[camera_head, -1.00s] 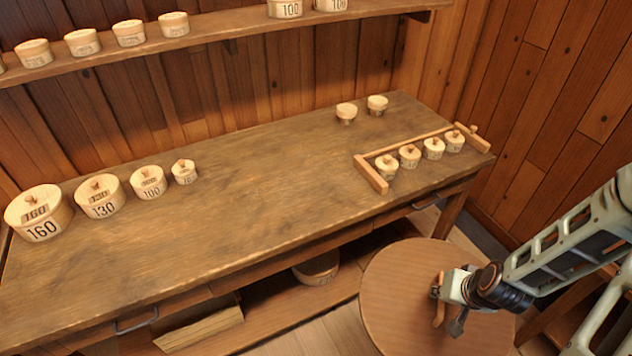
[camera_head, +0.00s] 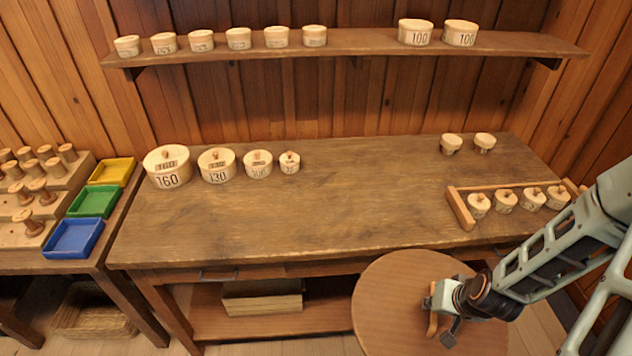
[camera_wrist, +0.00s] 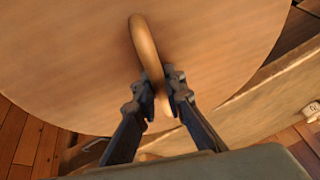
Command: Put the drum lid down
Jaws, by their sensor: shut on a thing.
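The drum lid (camera_head: 385,305) is a large, flat, round wooden disc with a bar handle (camera_wrist: 145,40) on its upper face. My gripper (camera_head: 436,300) is shut on that handle, at the right front of the workbench. In the wrist view my gripper's two fingers (camera_wrist: 163,92) pinch the handle near one end, and the lid (camera_wrist: 75,60) fills most of the picture. The lid covers part of the bench's front edge in the head view. I cannot tell what is beneath the lid.
The workbench (camera_head: 330,215) has a clear middle. Numbered round boxes (camera_head: 217,167) stand at its back left, a wooden rack (camera_head: 462,208) with small pots at its right. A wall shelf (camera_head: 360,43) holds more boxes. Coloured trays (camera_head: 95,201) sit on a left table.

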